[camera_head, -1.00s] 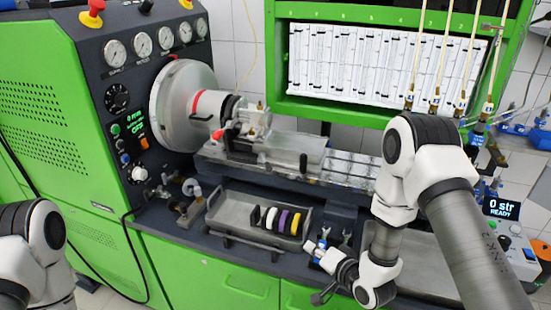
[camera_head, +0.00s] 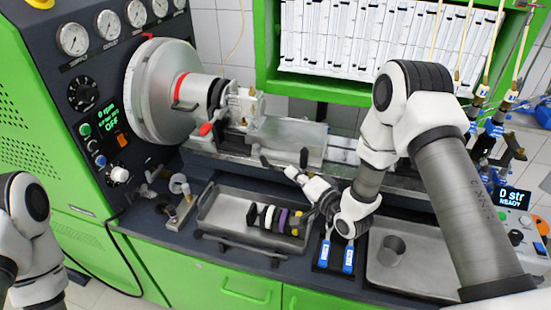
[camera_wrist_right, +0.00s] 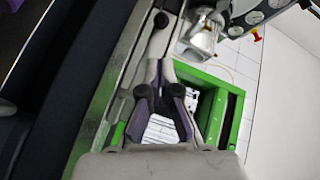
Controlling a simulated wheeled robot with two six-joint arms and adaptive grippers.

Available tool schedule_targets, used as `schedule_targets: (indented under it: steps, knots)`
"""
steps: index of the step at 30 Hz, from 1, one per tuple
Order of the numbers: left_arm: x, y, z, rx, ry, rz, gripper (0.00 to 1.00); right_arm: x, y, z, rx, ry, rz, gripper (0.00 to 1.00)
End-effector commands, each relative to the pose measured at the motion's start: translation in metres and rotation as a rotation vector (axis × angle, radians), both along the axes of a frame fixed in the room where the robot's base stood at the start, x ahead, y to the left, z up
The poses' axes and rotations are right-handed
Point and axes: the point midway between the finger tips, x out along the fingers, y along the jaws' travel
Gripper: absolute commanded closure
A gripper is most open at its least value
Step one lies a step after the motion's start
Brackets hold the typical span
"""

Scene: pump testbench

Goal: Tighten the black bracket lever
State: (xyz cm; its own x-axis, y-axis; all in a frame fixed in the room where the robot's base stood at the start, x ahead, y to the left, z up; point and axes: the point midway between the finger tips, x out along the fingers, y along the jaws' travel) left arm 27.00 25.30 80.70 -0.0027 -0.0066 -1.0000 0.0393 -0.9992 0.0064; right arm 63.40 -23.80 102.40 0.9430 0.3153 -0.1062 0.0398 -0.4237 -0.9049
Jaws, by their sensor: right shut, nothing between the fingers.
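A dark upright lever (camera_head: 304,157) shows on the front of the bench rail, below the clear guard. A second dark lever end (camera_head: 265,161) shows to its left. I cannot tell for sure which one is the black bracket lever. My right gripper (camera_head: 291,173) is shut and empty, just below and left of the first lever. In the right wrist view its fingertips (camera_wrist_right: 160,68) are together, and a round black knob (camera_wrist_right: 161,20) lies beyond them, apart from them. My left arm shows at the left edge, but its gripper is out of view.
A grey tray (camera_head: 215,208) with several coloured rings stands below the rail. Two blue-handled tools (camera_head: 348,257) stand right of it, beside a metal basin (camera_head: 420,280). The chuck (camera_head: 160,92) and gauge panel are at the left. A green-framed panel (camera_head: 330,88) stands behind.

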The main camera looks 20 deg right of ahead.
Motion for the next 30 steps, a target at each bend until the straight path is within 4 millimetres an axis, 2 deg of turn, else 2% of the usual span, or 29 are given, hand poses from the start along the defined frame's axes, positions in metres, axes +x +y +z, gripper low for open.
schedule_targets:
  steps: [6,12,17,30]
  knots:
    - [0.000,0.000,0.020,0.000,0.000,0.000,0.09,0.042,0.015,0.000,-0.002,-0.002,0.003,1.00]
    - [0.000,0.000,0.029,0.000,0.000,0.000,0.09,0.071,0.024,-0.005,-0.001,-0.001,0.001,1.00]
    - [0.000,0.000,0.030,0.000,0.000,0.000,0.09,0.078,0.027,-0.008,0.000,-0.001,0.000,1.00]
    - [0.000,0.000,0.027,0.000,0.000,0.000,0.09,0.078,0.027,-0.009,0.000,0.000,-0.010,1.00]
